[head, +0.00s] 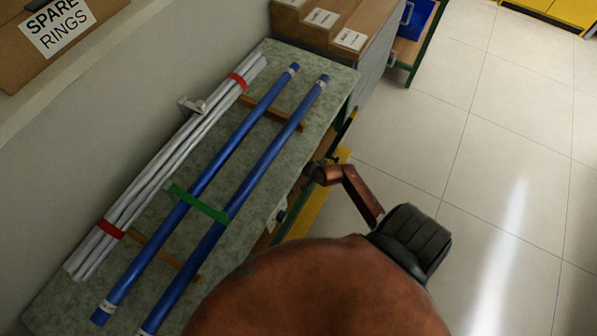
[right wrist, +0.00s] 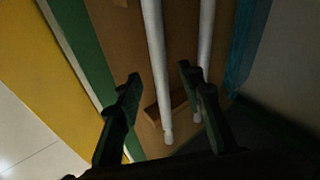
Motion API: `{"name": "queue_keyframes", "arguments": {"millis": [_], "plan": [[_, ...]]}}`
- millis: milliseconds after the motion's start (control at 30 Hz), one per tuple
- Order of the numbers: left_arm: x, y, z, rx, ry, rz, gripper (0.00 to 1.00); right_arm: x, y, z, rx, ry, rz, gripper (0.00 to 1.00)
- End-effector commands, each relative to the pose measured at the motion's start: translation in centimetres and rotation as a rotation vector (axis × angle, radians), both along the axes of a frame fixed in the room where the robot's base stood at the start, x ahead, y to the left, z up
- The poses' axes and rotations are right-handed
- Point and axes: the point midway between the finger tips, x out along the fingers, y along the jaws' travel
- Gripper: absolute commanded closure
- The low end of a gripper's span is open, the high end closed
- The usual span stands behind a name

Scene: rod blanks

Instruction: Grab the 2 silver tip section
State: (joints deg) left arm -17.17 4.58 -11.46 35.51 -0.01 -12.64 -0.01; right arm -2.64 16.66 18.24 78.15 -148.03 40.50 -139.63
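In the right wrist view, two slim silver rods lie side by side over a brown board. The left rod (right wrist: 155,55) shows between my right gripper's (right wrist: 160,74) two dark fingers, and its pale end reaches past the fingertips. I cannot tell whether the fingers are level with it. The right rod (right wrist: 206,45) passes behind the right finger. My right gripper is open, with neither finger clearly touching a rod. In the head view a silver rod bundle (head: 165,165) with red bands lies on the bench. My left gripper is out of view.
Two blue rods (head: 250,170) with a green strap (head: 198,204) lie on the grey-green bench top (head: 310,120). In the right wrist view a wooden strip (right wrist: 178,103) lies under the rods, with green (right wrist: 88,60) and yellow (right wrist: 40,70) edges at left. Floor right of the bench is open.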

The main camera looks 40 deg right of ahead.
Motion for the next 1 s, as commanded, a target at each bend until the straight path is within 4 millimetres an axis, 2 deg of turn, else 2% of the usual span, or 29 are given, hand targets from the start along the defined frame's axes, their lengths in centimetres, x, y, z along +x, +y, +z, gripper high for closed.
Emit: {"name": "queue_keyframes", "arguments": {"millis": [233,733,1000], "plan": [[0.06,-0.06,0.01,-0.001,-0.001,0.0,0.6,0.24,0.05,-0.06,0.0,0.0,0.002,0.65],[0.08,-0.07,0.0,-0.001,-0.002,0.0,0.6,0.21,0.04,-0.06,0.0,0.0,0.002,0.99],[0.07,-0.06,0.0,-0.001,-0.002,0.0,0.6,0.18,0.01,-0.08,0.0,0.001,0.002,1.0]]}}
